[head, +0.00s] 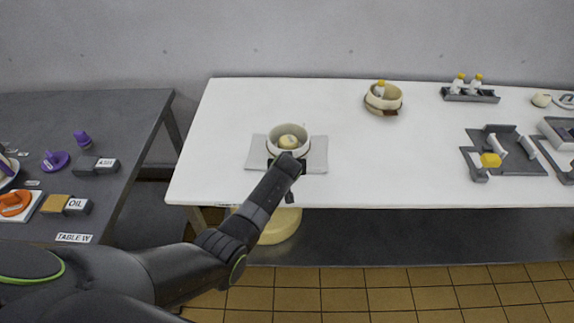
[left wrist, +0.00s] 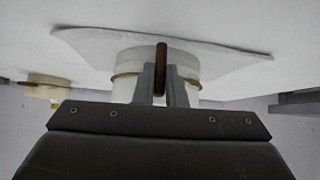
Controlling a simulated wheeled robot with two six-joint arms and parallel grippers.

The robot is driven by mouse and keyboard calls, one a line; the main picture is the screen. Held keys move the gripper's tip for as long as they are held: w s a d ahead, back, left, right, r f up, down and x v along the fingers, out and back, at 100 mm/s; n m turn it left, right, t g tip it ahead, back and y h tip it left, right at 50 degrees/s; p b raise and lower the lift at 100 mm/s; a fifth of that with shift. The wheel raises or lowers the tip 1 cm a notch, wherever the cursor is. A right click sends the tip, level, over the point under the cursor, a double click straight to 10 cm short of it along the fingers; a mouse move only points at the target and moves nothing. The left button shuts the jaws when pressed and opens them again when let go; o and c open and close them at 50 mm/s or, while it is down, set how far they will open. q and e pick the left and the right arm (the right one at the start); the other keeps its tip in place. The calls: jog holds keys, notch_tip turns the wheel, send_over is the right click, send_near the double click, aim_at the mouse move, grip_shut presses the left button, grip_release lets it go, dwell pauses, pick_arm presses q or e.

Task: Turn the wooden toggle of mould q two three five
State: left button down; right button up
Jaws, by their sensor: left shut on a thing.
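A cream round mould (head: 275,135) stands on a light grey cloth or sheet (head: 319,157) on the white table. A yellowish round thing (head: 289,141) lies inside it. No label is readable on the mould. My left gripper (head: 297,161) is at the mould's near side, and its arm hides part of it. In the left wrist view, the two grey fingers (left wrist: 160,85) are shut on a brown wooden toggle (left wrist: 161,62), which stands upright in that picture against the pale mould wall (left wrist: 130,65). My right gripper is out of view.
Grey trays (head: 520,160) and a bottle rack (head: 470,96) are at the right. A dark side table (head: 140,135) stands left. The white table (head: 400,150) is clear between them.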

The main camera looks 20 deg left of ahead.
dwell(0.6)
pick_arm(q)
jog(key=c, duration=1.5)
grip_release()
